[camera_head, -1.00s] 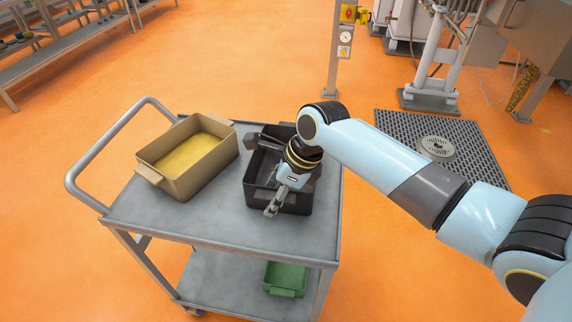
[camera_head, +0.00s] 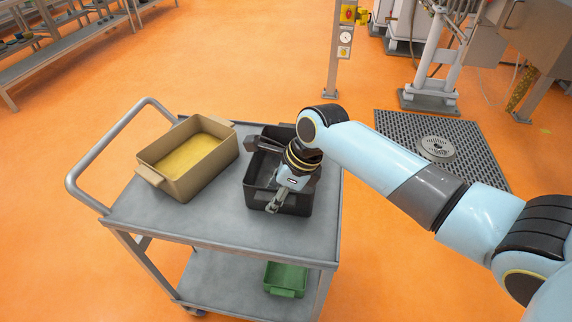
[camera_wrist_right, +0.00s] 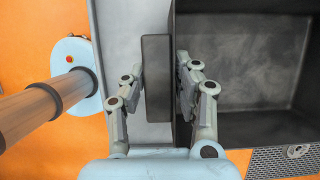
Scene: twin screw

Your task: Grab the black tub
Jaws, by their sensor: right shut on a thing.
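The black tub (camera_head: 298,207) stands on the trolley's top, to the right of the tan tub. My right gripper (camera_head: 275,205) is at the tub's near side, reaching down from above. In the right wrist view the tub's dark inside (camera_wrist_right: 250,70) fills the right half. There my right gripper (camera_wrist_right: 162,88) is shut on the tub's edge, one finger outside its flat black handle (camera_wrist_right: 156,75) and the other inside the wall. The forearm and wrist hide part of the tub in the head view. My left gripper is not in view.
A tan tub with yellow contents (camera_head: 168,187) sits close on the left. The grey trolley (camera_head: 225,225) has a rail handle on its left (camera_head: 92,165) and a green tub (camera_head: 285,278) on its lower shelf. Bare trolley top lies in front of the tubs.

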